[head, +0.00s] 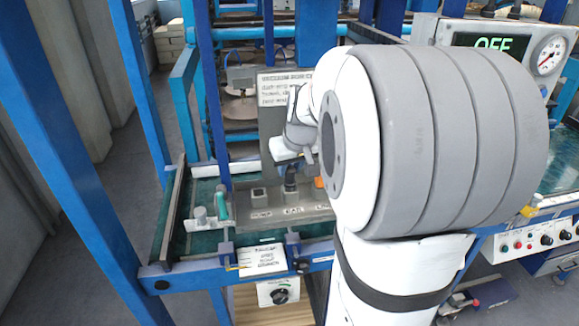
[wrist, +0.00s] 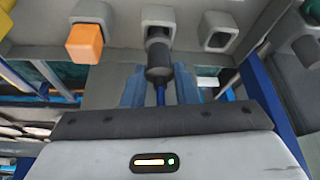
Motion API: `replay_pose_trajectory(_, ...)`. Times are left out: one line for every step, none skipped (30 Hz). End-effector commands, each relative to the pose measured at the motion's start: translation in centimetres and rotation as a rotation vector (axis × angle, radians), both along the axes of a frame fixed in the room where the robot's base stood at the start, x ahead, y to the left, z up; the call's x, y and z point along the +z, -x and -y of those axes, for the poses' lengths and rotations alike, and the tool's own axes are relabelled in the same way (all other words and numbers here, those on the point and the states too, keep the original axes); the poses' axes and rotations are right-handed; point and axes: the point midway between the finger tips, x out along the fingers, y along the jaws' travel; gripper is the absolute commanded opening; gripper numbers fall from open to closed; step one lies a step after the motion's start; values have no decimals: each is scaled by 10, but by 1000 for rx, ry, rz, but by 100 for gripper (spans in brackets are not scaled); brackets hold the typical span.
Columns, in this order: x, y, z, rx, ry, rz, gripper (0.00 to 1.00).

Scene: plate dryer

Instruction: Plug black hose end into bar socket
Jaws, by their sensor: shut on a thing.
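The black hose end (wrist: 159,62) is in the middle of the wrist view, with a blue hose (wrist: 160,93) behind it. My gripper (wrist: 159,88) is shut on it, with one blue finger on each side. The tip of the hose end is at the mouth of the middle grey socket, the bar socket (wrist: 158,20); I cannot tell how deep it sits. In the head view the black hose end (head: 291,178) stands roughly upright over the plate marked BAR (head: 294,210), below my gripper (head: 292,165), which my arm partly hides.
An orange plug (wrist: 85,42) fills the neighbouring socket on the left in the wrist view. An empty grey socket (wrist: 220,30) is on the right. In the head view, a teal-handled valve (head: 222,204) stands left of the sockets, and blue frame posts (head: 205,100) rise close by.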

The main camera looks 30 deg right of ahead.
Motion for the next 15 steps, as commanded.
replay_pose_trajectory(-2, 0, 0, 0, 0, 0, 3)
replay_pose_trajectory(-2, 0, 0, 0, 0, 0, 3)
replay_pose_trajectory(-2, 0, 0, 0, 0, 0, 3)
replay_pose_trajectory(-3, 0, 0, 0, 0, 0, 3)
replay_pose_trajectory(-3, 0, 0, 0, 0, 0, 3)
replay_pose_trajectory(-4, 0, 0, 1, 0, 0, 3)
replay_pose_trajectory(-4, 0, 0, 1, 0, 0, 3)
replay_pose_trajectory(-5, 0, 0, 1, 0, 0, 3)
replay_pose_trajectory(-6, 0, 0, 1, 0, 0, 3)
replay_pose_trajectory(-6, 0, 0, 1, 0, 0, 3)
replay_pose_trajectory(-6, 0, 0, 1, 0, 0, 3)
replay_pose_trajectory(-7, 0, 0, 1, 0, 0, 3)
replay_pose_trajectory(-7, 0, 0, 1, 0, 0, 3)
replay_pose_trajectory(-7, 0, -1, 1, 0, 0, 3)
replay_pose_trajectory(-8, 0, -1, 1, 0, 0, 3)
